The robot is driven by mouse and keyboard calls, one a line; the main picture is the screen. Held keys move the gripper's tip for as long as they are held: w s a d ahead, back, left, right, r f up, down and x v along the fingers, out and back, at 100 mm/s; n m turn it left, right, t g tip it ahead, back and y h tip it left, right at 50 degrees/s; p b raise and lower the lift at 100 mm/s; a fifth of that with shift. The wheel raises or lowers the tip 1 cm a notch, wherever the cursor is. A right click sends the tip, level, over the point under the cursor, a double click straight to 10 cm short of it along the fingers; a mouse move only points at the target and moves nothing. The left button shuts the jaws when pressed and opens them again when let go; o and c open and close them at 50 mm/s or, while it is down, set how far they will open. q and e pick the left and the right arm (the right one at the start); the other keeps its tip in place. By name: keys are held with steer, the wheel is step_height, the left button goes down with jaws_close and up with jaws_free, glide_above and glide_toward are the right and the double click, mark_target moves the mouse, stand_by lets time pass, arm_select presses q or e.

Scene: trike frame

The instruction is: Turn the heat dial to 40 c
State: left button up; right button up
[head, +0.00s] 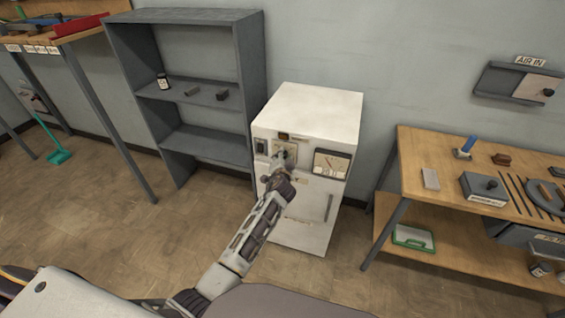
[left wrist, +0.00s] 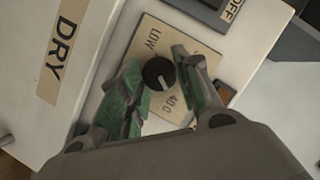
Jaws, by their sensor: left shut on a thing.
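The heat dial is a round black knob (left wrist: 158,73) with a white pointer line, on a tan plate (left wrist: 203,58) marked LOW and 40 C. In the left wrist view the pointer slants toward the 40 C side; whether it lines up exactly I cannot tell. My left gripper (left wrist: 159,88) has its green-padded fingers on either side of the knob and is shut on it. In the head view the left gripper (head: 284,162) reaches the upper front of the white cabinet (head: 312,106) and largely hides the dial. My right gripper is not in view.
A gauge (head: 331,163) is right of the dial, and a dark switch (head: 261,146) is left of it. A DRY label (left wrist: 62,45) is on the cabinet. A grey shelf (head: 190,55) stands close on the left, a wooden bench (head: 430,155) on the right.

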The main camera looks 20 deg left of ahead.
arm_select(q)
steer(key=shift+s+f+m+y+b, duration=0.1)
steer(key=shift+f+m+y+b, duration=0.25)
steer(key=shift+m+b, duration=0.45)
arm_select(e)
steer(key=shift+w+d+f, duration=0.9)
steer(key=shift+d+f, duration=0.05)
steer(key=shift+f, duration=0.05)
arm_select(q)
steer(key=shift+r, duration=0.1)
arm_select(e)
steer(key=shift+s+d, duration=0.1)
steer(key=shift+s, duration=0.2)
arm_select(q)
steer(key=o, duration=0.9)
steer(key=shift+t, duration=0.3)
steer(key=shift+o, duration=0.7)
steer(key=shift+r, duration=0.1)
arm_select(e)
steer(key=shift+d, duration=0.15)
